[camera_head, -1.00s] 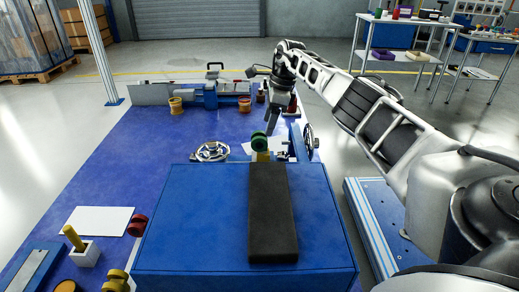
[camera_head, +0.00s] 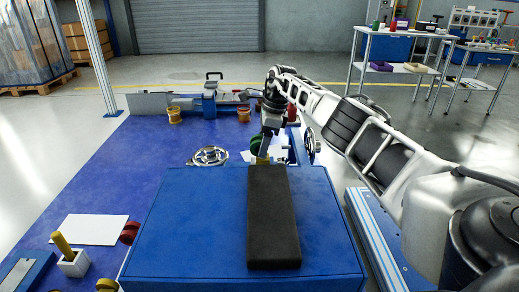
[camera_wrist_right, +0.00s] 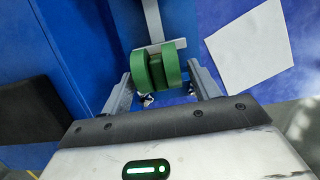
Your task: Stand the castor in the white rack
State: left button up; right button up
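A green twin-wheel castor (camera_head: 255,145) stands just behind the blue box, partly hidden by my right gripper. In the right wrist view the castor (camera_wrist_right: 157,68) shows two green wheels and a grey part reaching upward. My right gripper (camera_wrist_right: 160,72) has its fingers apart, one on each side of the wheels; a small gap seems to show at the right finger. In the head view my right gripper (camera_head: 263,148) points down at the castor. A small white block (camera_head: 74,264) with a yellow peg is at the lower left; I cannot tell whether it is the white rack. My left gripper is out of view.
A large blue box (camera_head: 190,225) with a black pad (camera_head: 272,215) fills the front middle. A metal handwheel (camera_head: 208,156) lies behind it. A red wheel (camera_head: 129,233) and a white sheet (camera_head: 90,229) are at left. The blue bench top (camera_head: 130,165) is clear at centre left.

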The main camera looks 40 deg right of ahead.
jog(key=c, duration=0.7)
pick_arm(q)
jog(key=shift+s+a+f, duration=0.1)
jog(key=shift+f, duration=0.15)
pick_arm(e)
jog(key=shift+c, duration=0.2)
jog(key=shift+r, duration=0.15)
